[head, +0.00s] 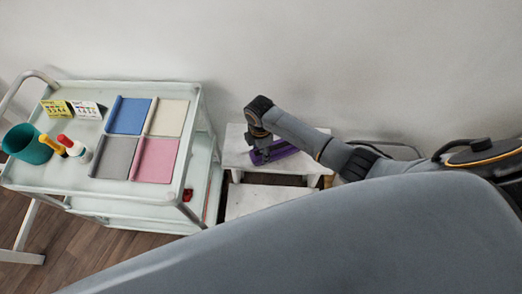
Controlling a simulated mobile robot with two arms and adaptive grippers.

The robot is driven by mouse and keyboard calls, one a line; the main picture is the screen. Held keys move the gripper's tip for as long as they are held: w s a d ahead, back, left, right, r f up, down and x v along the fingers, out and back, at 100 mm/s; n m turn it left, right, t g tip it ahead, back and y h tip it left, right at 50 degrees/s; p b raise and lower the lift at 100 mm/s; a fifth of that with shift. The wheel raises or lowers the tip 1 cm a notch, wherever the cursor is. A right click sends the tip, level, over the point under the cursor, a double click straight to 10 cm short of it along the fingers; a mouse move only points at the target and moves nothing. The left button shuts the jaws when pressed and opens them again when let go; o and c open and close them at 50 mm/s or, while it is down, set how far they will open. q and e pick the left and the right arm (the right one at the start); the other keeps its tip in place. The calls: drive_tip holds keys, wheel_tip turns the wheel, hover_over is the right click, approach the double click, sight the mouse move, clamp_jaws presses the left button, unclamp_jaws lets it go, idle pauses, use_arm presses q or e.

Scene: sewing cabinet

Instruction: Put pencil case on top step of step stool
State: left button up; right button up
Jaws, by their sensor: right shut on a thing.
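The purple pencil case (283,151) is at the top step of the white step stool (236,150). My right gripper (259,158) points down at the left end of the case and is shut on it. I cannot tell whether the case rests on the step or hangs just above it. The lower step (245,201) shows in front, partly hidden by my own grey arm. My left gripper is out of view.
A white cart (70,181) stands left of the stool. Its top holds blue, cream, grey and pink fabric squares (128,117), a teal cup (27,144), bottles (74,147) and small cards (87,110). The wall is close behind.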

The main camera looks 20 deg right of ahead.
drive_tip(key=o, duration=1.6)
drive_tip(key=r+p, duration=0.2)
drive_tip(key=r, duration=1)
drive_tip(key=shift+w, duration=0.2)
